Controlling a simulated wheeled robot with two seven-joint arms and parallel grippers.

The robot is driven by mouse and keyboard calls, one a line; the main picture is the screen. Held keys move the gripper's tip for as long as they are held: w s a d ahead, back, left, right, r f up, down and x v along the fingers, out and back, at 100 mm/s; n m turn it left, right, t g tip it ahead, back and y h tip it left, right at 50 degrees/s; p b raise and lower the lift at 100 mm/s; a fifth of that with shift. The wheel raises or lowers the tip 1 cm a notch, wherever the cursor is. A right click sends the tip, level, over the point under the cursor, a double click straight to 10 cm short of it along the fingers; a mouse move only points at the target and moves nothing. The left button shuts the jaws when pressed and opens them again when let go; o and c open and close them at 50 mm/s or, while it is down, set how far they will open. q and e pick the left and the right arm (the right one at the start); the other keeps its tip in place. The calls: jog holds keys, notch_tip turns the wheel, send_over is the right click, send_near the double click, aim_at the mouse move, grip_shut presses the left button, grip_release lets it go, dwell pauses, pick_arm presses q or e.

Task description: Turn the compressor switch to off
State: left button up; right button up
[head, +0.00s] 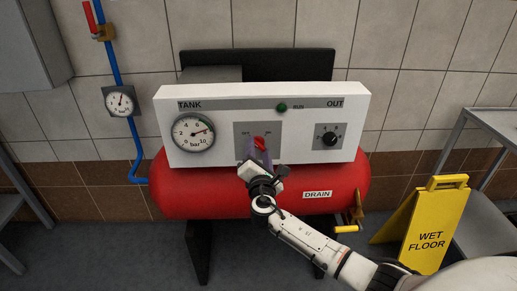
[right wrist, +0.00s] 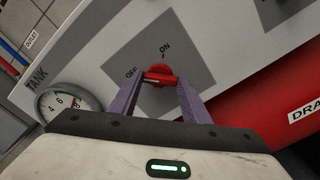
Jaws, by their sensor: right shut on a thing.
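The compressor switch (head: 260,142) is a red knob on a grey plate in the middle of the white panel. It also shows in the right wrist view (right wrist: 161,75), with the labels OFF and ON beside it. My right gripper (head: 257,151) reaches it from below. In the right wrist view, the two purple fingers of my right gripper (right wrist: 158,84) stand on either side of the knob and are shut on it. The fingers hide part of the knob, and I cannot tell clearly which label it points at. My left gripper is not in view.
The panel (head: 230,96) carries a tank gauge (head: 194,132), a green run lamp (head: 282,107) and a black dial (head: 330,138). Below is the red tank (head: 200,190) with a yellow drain handle (head: 346,229). A wet floor sign (head: 428,229) stands at right.

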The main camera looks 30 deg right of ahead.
dwell(0.4)
jog(key=o, duration=1)
jog(key=shift+o, duration=0.2)
jog(key=shift+a, duration=0.1)
jog(key=v, duration=1)
jog(key=shift+s, duration=0.15)
